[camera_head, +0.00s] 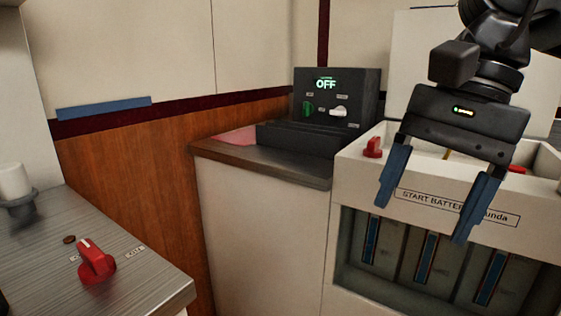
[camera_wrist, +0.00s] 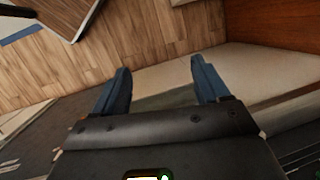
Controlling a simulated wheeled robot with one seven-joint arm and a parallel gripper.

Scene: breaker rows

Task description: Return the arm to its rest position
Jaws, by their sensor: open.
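My gripper (camera_head: 429,206) hangs at the right of the head view, its two blue fingers apart and pointing down. Nothing is between them. In the head view the fingers overlap the front of the white battery cabinet (camera_head: 345,185) and partly hide its "START BATTER..." label. In the wrist view my gripper (camera_wrist: 160,80) also shows both blue fingers spread, with wood-look floor and a pale surface beyond them. I cannot tell whether the fingers touch the cabinet.
A black box (camera_head: 337,95) with an "OFF" display stands on a brown-edged counter. A red knob (camera_head: 96,262) sits on the metal counter at left; another red knob (camera_head: 373,147) is on the cabinet near my gripper. Several battery slots lie below the label. Open space lies between the counters.

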